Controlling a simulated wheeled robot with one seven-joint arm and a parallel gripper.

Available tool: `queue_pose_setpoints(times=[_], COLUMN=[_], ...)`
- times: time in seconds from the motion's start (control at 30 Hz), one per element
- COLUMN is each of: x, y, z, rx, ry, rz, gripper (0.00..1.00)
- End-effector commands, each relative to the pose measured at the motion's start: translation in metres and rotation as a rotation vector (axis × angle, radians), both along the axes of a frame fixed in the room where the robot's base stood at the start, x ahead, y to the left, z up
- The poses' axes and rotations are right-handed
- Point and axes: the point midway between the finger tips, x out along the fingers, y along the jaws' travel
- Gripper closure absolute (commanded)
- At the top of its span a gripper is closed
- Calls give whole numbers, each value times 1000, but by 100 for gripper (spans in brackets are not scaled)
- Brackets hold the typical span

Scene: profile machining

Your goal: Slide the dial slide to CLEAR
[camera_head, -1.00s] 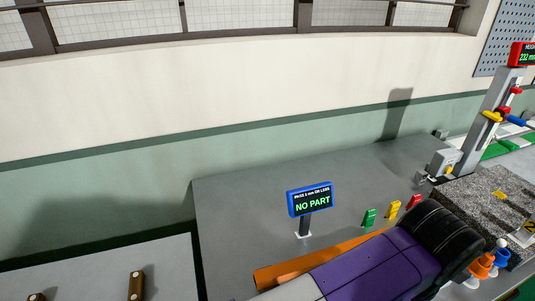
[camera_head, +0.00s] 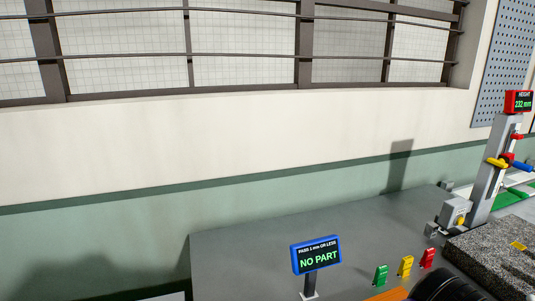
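No dial slide or CLEAR mark can be made out in this view. A blue-framed display (camera_head: 316,255) on a short post reads "PASS 1 mm OR LESS" and "NO PART". A tall grey height gauge (camera_head: 488,172) stands at the right, with a red-framed display (camera_head: 518,101) reading "HEIGHT 232 mm". It carries a yellow part, a red part and a blue handle. My gripper is not in view.
Green (camera_head: 381,275), yellow (camera_head: 405,266) and red (camera_head: 427,258) small pieces stand in a row on the grey bench (camera_head: 270,248). A speckled granite block (camera_head: 495,255) is at the right. A dark rounded form cuts into the bottom edge. Barred windows are above.

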Motion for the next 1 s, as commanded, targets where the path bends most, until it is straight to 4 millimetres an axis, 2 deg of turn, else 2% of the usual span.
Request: queue_pose_setpoints(times=[0.53, 0.57, 0.7, 1.0], x=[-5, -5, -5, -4], y=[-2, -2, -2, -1], z=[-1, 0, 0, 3], rx=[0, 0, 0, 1], ry=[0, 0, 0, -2], rz=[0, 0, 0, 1], gripper=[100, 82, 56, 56])
